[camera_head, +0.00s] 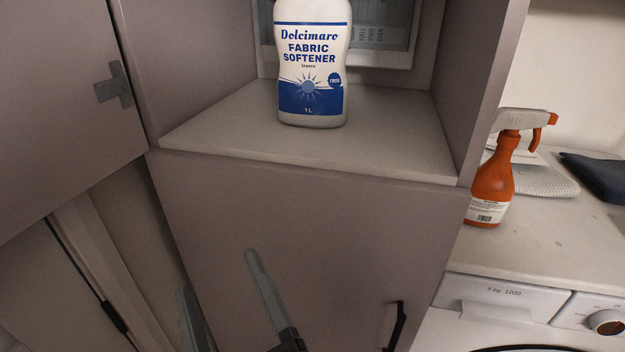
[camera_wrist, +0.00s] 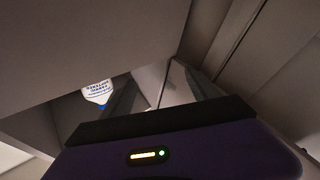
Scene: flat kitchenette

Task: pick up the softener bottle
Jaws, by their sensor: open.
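The softener bottle (camera_head: 312,65) is white with a blue and white "Fabric Softener" label. It stands upright on the shelf of an open cabinet niche in the head view, its top cut off by the frame. In the wrist view the bottle (camera_wrist: 97,92) is small, at the left beside one finger. My gripper (camera_head: 218,274) is open and empty, below the shelf and left of the bottle, in front of the lower cabinet door. Its two fingers also show in the wrist view (camera_wrist: 157,84). It is apart from the bottle.
The shelf (camera_head: 390,135) has free room around the bottle, with side walls left and right. A dark handle (camera_head: 397,325) sticks out from the lower door. An orange spray bottle (camera_head: 492,185) stands on the counter (camera_head: 570,232) at right, above a washing machine (camera_head: 520,295).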

